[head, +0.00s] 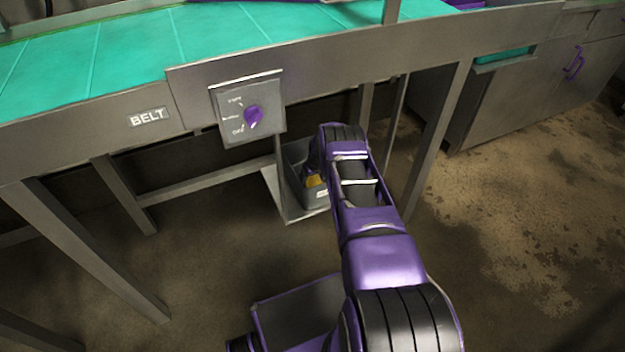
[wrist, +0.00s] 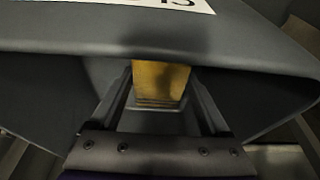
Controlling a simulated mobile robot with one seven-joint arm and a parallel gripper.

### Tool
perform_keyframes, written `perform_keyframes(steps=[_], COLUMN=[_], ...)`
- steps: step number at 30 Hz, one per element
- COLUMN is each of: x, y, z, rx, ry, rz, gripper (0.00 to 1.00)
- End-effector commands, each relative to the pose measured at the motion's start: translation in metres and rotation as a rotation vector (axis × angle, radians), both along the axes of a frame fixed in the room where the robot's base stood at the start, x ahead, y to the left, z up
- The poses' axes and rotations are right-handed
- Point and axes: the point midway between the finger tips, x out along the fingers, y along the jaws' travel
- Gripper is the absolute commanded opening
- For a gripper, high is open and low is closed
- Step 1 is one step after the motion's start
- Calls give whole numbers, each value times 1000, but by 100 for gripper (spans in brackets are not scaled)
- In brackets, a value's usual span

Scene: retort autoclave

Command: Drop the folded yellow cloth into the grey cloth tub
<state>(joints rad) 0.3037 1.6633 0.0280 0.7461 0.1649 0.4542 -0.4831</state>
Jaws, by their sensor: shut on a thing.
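The folded yellow cloth (wrist: 160,82) is between the two fingers of my gripper (wrist: 160,76) in the wrist view, with its folded edges facing the camera. My gripper is shut on it. A small part of the cloth (head: 314,181) also shows in the head view, at the grey cloth tub (head: 320,198). In the wrist view the tub's rim (wrist: 60,46) crosses above the fingers, with dark tub walls on both sides. The cloth appears at or within the tub's opening; its exact height is unclear. My arm hides part of the tub and most of the gripper in the head view.
The tub stands on a low metal shelf (head: 293,214) under the conveyor frame. A control box with a purple knob (head: 252,115) hangs above and left. Frame legs (head: 440,130) stand on both sides. Open floor (head: 520,210) lies to the right.

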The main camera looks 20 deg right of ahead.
Motion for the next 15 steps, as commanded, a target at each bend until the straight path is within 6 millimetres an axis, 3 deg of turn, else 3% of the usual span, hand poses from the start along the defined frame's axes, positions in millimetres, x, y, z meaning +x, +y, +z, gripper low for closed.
perform_keyframes(steps=[12, 13, 15], x=[0, 0, 0], y=[0, 0, 0], z=[-10, -10, -10], rx=[0, 0, 0], ry=[-1, 0, 0], rz=[0, 0, 0], gripper=[18, 82, 94])
